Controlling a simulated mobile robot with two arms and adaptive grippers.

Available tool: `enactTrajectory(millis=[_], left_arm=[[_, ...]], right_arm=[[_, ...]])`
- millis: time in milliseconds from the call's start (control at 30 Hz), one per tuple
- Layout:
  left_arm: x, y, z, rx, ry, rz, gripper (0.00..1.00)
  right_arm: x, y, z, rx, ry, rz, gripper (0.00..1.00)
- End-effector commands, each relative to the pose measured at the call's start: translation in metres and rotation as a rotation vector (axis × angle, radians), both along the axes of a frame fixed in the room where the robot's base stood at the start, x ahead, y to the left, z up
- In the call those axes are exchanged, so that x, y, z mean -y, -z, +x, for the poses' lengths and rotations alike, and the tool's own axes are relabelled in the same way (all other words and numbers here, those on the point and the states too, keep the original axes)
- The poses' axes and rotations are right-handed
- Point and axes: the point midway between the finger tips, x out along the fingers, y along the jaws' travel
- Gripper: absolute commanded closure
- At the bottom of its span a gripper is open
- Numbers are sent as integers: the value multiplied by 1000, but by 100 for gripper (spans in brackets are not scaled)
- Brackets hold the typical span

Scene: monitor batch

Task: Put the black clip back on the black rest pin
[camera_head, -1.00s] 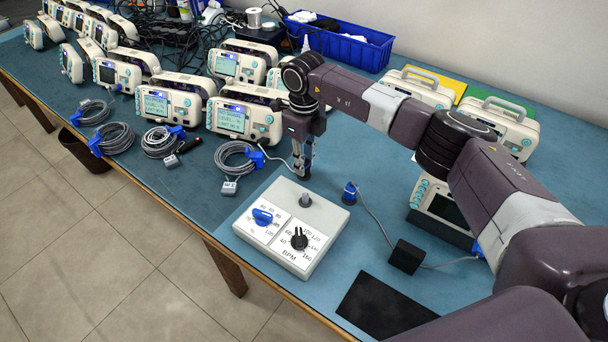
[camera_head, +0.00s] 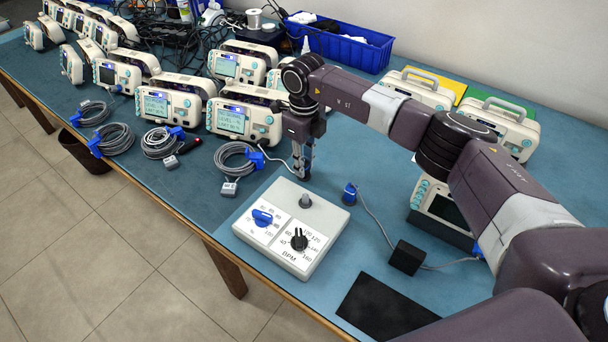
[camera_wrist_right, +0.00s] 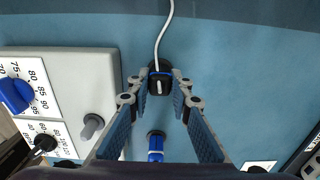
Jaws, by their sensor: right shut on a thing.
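My right gripper (camera_head: 302,172) is low over the blue bench mat, just behind the white tester box (camera_head: 290,228). In the right wrist view its fingers (camera_wrist_right: 160,88) are shut on the black clip (camera_wrist_right: 158,66), which has a blue band and a white cable leading away at the top. The head view hides most of the clip behind the fingers. I cannot make out the black rest pin; I cannot tell whether it is under the clip. A blue clip (camera_head: 349,193) stands apart, right of the box; it also shows in the wrist view (camera_wrist_right: 155,145). My left gripper is not in view.
The box carries a grey peg (camera_head: 306,200), a blue knob (camera_head: 262,216) and a black knob (camera_head: 299,240). A black block (camera_head: 407,257) and dark pad (camera_head: 385,305) lie to the right. Monitors (camera_head: 240,118) and coiled cables (camera_head: 237,160) stand left.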

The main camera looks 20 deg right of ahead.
Motion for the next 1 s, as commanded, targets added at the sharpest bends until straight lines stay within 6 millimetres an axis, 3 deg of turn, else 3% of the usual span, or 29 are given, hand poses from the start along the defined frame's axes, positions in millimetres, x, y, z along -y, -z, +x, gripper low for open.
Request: enactTrajectory(millis=[100,133,300,667,1000], left_arm=[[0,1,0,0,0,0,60],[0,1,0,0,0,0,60],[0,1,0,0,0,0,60],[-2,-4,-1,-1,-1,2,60],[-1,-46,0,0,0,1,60]], right_arm=[[0,2,0,-1,0,-1,100],[0,2,0,-1,0,-1,78],[0,2,0,-1,0,-1,61],[0,-4,0,-1,0,-1,61],[0,-61,0,1,0,1,61]])
